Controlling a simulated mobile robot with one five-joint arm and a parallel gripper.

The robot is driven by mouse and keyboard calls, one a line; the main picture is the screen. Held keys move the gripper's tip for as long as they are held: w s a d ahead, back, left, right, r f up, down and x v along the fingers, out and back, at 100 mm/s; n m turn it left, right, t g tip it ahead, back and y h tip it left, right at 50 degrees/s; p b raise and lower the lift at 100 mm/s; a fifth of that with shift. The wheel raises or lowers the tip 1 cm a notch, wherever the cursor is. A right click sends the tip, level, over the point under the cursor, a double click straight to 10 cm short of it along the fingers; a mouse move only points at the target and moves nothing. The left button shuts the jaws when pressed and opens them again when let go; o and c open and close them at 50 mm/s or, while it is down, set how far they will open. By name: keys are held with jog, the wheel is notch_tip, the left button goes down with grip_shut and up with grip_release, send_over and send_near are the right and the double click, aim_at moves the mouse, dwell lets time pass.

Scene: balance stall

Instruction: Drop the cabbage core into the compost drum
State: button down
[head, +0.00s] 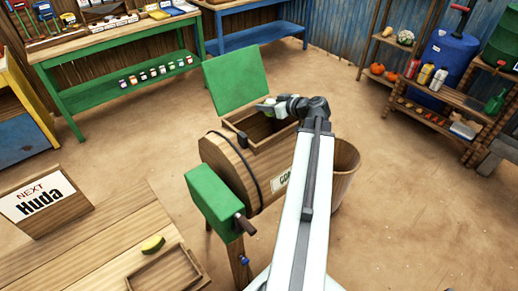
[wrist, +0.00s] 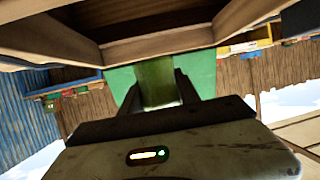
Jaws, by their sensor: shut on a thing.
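The compost drum (head: 228,170) is a wooden barrel with a dark band, a partly hidden sign and an open hatch on top. Its green lid (head: 235,78) stands raised behind the hatch. My gripper (head: 268,105) is over the hatch opening, at the end of my white arm. In the wrist view its two fingers (wrist: 158,88) are shut on a pale green piece, the cabbage core (wrist: 156,80). The hatch frame (wrist: 150,47) is close by in that view, with the dark inside of the drum showing. My arm hides part of the drum's right side.
A green crank box (head: 215,203) with a handle is on the drum's near end. A brown bucket (head: 345,170) stands right of the drum. A table (head: 110,240) at lower left holds a "Huda" sign, a yellow-green piece and a wooden tray. The dirt floor around is open.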

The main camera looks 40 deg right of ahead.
notch_tip(320, 180, down, 5)
jog(key=b, duration=0.4)
jog(key=shift+w+a, duration=0.1)
jog(key=c, duration=0.8)
grip_release()
jog(key=p+v, duration=0.3)
jog(key=v, duration=0.5)
